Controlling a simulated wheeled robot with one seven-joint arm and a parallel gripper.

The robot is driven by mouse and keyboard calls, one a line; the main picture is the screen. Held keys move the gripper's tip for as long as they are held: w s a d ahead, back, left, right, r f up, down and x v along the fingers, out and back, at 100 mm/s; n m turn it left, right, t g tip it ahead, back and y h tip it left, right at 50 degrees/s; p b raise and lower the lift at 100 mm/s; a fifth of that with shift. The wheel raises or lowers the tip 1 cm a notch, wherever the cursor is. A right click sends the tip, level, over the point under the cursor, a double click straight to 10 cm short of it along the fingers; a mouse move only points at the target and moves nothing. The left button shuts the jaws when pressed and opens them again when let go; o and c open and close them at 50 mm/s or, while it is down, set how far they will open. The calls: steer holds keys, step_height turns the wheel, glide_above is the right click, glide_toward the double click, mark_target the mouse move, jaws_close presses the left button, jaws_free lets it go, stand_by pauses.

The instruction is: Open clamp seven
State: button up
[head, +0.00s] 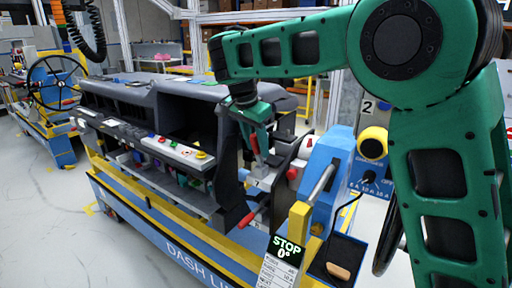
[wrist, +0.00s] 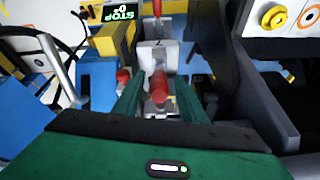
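In the head view my green gripper (head: 258,152) points down at the right end of the dashboard module (head: 150,95). In the wrist view the gripper (wrist: 159,82) is open, with a finger on each side of an upright red clamp handle (wrist: 158,88). Gaps seem to show between the handle and both fingers. Just beyond it is a pale plate (wrist: 157,57) with a dark mark like an upturned 7. In the head view the handle's red tip (head: 254,143) shows between the fingers. The clamp's base is partly hidden by the handle and fingers.
Another red handle (head: 248,219) sticks out low at the front. A red knob (head: 292,174) is close to the right, beside a blue housing (head: 328,170). A STOP 0° display (head: 286,247) and a black tray (head: 338,258) are at the front right. Open floor lies left.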

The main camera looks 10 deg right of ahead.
steer(key=v, duration=1)
steer(key=shift+r, duration=0.1)
